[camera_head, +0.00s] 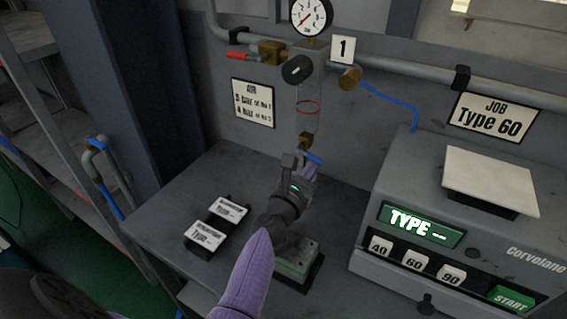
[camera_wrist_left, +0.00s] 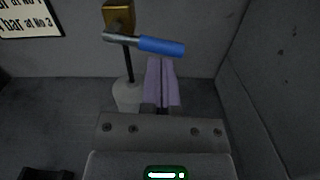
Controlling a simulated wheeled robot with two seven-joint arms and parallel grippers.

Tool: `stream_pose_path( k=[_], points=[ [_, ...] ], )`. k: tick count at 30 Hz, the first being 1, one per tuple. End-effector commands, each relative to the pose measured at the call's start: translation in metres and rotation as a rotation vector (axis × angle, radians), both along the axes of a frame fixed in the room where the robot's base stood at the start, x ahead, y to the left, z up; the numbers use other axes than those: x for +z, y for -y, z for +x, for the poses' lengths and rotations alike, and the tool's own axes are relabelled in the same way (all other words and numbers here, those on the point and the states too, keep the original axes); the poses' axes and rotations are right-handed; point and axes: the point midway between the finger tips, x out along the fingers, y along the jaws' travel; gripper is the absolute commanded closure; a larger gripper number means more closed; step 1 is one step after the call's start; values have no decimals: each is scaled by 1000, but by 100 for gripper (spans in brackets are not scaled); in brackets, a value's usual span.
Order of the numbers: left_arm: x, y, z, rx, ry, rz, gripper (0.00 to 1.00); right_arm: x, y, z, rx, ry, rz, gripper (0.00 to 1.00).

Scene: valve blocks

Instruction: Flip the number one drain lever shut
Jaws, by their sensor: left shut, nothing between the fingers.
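The drain lever has a blue handle (camera_head: 313,158) on a small brass valve (camera_head: 305,142), below the clear bowl (camera_head: 307,115) of the unit by the number 1 sign (camera_head: 342,50). In the left wrist view the blue handle (camera_wrist_left: 162,46) points right from the brass valve (camera_wrist_left: 118,15), nearly level and tilted slightly down. My left gripper (camera_head: 310,172) is shut and empty, its lilac fingers just below the handle. In the left wrist view the fingertips (camera_wrist_left: 161,62) are close under the handle; I cannot tell whether they touch. My right gripper is not in view.
A red lever (camera_head: 240,56) sits on the pipe at upper left. A grey machine (camera_head: 470,215) with buttons stands right. Label blocks (camera_head: 207,235) and a small green-grey block (camera_head: 297,262) lie on the bench. In the wrist view a pale cup (camera_wrist_left: 127,95) stands under the drain tube.

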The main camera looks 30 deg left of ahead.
Motion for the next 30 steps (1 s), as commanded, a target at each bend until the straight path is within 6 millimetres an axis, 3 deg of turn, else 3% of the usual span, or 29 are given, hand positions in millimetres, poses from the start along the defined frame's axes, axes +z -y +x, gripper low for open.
stream_pose_path(
  k=[12, 30],
  points=[
    [8, 3, 0, 0, 10, -144, 100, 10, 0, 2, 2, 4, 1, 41],
    [5, 4, 1, 0, 10, -158, 100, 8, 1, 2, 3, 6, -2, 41]
  ],
)
